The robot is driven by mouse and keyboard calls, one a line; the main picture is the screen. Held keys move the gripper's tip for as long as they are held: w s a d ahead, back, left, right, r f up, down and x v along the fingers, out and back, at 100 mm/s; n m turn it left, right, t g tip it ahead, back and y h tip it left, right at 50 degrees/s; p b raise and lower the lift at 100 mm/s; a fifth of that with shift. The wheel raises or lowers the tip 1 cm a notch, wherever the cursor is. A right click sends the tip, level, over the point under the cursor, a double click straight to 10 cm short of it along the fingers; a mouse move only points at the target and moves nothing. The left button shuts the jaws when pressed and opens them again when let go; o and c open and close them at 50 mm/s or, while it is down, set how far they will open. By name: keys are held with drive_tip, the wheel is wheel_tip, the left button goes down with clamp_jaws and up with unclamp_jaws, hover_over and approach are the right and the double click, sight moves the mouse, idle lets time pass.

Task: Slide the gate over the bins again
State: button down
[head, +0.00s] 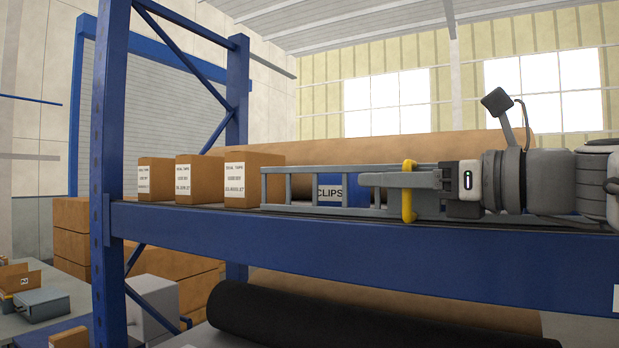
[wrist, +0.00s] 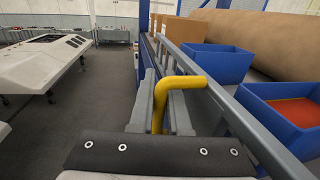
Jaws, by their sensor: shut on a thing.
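The gate is a grey ladder-like rail frame (head: 289,188) standing along the front edge of the blue shelf. Its upright yellow handle (head: 408,205) shows in front of it. My gripper (head: 385,180) comes in from the right and is shut on this handle; in the wrist view the handle (wrist: 184,83) rises between the two grey fingers. A blue bin (head: 352,193) marked CLIPS stands behind the gate's bars. The wrist view shows two blue bins behind the gate (wrist: 204,82), a far one (wrist: 210,65) and a near one (wrist: 262,95) with orange-red contents.
Several cardboard boxes (head: 254,181) stand on the shelf left of the gate. A large brown roll (head: 400,147) lies behind the bins. A blue upright post (head: 108,160) bounds the shelf at left. A black roll (head: 330,318) lies below the blue beam (head: 330,240).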

drive_tip(key=shift+s+d, duration=0.1)
drive_tip(key=shift+d, duration=0.05)
drive_tip(key=c, duration=1.2)
unclamp_jaws()
drive_tip(key=b+v, duration=0.1)
drive_tip(key=v, duration=1.6)
drive_tip(key=shift+s+d, duration=0.15)
drive_tip(key=shift+f, duration=0.1)
